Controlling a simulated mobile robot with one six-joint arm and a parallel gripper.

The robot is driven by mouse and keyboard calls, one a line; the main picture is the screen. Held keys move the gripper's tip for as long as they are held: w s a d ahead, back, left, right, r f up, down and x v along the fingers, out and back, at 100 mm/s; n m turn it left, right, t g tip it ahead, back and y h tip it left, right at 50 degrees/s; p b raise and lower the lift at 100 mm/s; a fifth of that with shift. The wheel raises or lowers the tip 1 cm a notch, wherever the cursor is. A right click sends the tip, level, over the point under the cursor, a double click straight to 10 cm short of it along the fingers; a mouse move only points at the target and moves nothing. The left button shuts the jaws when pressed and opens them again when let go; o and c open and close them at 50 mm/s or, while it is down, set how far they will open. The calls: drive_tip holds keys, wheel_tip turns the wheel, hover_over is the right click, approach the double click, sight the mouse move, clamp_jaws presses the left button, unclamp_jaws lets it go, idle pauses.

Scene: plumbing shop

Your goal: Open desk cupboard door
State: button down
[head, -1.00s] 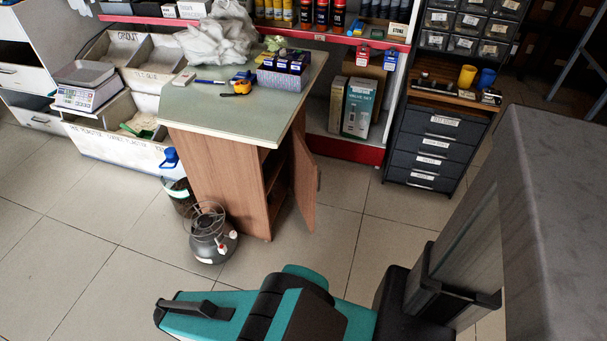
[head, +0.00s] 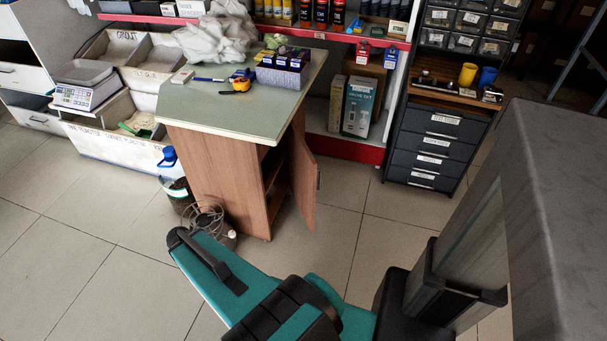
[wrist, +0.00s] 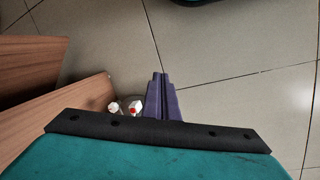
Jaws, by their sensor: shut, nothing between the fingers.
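The wooden desk (head: 212,167) with a green top stands in the middle of the head view. Its cupboard door (head: 303,183) on the right side stands ajar, with a small dark handle (head: 318,180) near its outer edge. A dark gap shows between door and desk body. My teal arm reaches toward the desk's lower front; the gripper cannot be made out there. In the wrist view my gripper (wrist: 162,82) has its purple fingers together, empty, over floor tiles. Two wooden panels (wrist: 32,62) lie left of the fingers, apart from them; which is the door I cannot tell.
A round burner-like item (head: 205,215) stands at the desk's front foot, partly hidden by my arm; its white and red parts (wrist: 135,106) show beside my fingers. A bucket (head: 178,195) with a blue-topped bottle stands left. Floor (head: 335,215) right of the door is clear.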

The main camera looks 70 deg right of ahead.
sight(307, 175)
drive_tip(key=d+r+m+h, duration=0.1)
drive_tip(key=d+r, duration=0.2)
drive_tip(key=d, duration=0.4)
drive_tip(key=s+d+r+m+t+h+b, duration=0.1)
drive_tip(key=d+r, duration=0.1)
drive_tip(key=d, duration=0.4)
drive_tip(key=d+r+m+h, duration=0.1)
drive_tip(key=d+r, duration=0.2)
drive_tip(key=d, duration=0.4)
drive_tip(key=s+d+r+m, duration=0.1)
drive_tip(key=s+d+r, duration=0.2)
drive_tip(key=d, duration=0.2)
drive_tip(key=s+d+r+m+h+b, duration=0.1)
drive_tip(key=s+d+r, duration=0.2)
drive_tip(key=d, duration=0.3)
drive_tip(key=s+d+r+m+h, duration=0.1)
drive_tip(key=s+d+r, duration=0.2)
drive_tip(key=d, duration=0.3)
drive_tip(key=shift+s+r+m, duration=0.3)
drive_tip(key=shift+s+r, duration=0.1)
drive_tip(key=shift+s, duration=0.15)
drive_tip(key=shift+d+f+g, duration=0.15)
drive_tip(key=shift+g, duration=0.15)
